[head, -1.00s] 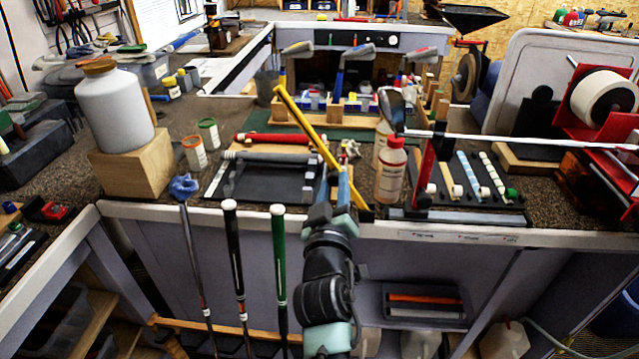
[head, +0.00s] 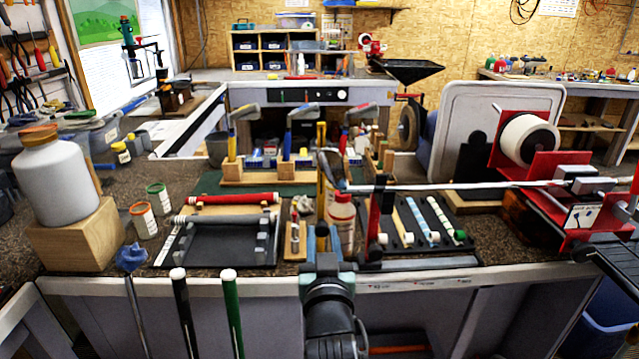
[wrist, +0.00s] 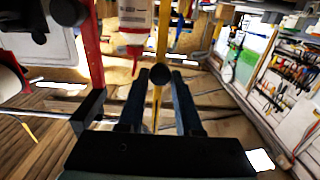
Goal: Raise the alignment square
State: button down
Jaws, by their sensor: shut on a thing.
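The alignment square is a yellow bar (head: 321,140) that stands nearly upright above my gripper (head: 322,236) in the head view. My gripper's blue fingers are shut on its lower part, near the bench's front edge. In the wrist view the yellow bar (wrist: 162,42) runs between the two dark fingers (wrist: 158,105). A round dark end in front of it hides part of the bar there. The club shaft (head: 450,186) runs level across the right side, from the red clamp (head: 585,220) to just beside the bar.
A red-capped bottle (head: 342,215) stands close to the right of the square. A small wooden tray (head: 295,240) lies left of my gripper. Upright grips (head: 232,310) stand before the bench.

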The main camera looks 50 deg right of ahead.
jog(key=shift+s+d, duration=0.1)
jog(key=shift+s, duration=0.05)
jog(key=c, duration=0.6)
grip_release()
jog(key=shift+o, duration=0.2)
jog(key=b+v, duration=0.2)
jog(key=v, duration=1.1)
jog(key=shift+b, duration=0.4)
jog(key=shift+r, duration=0.1)
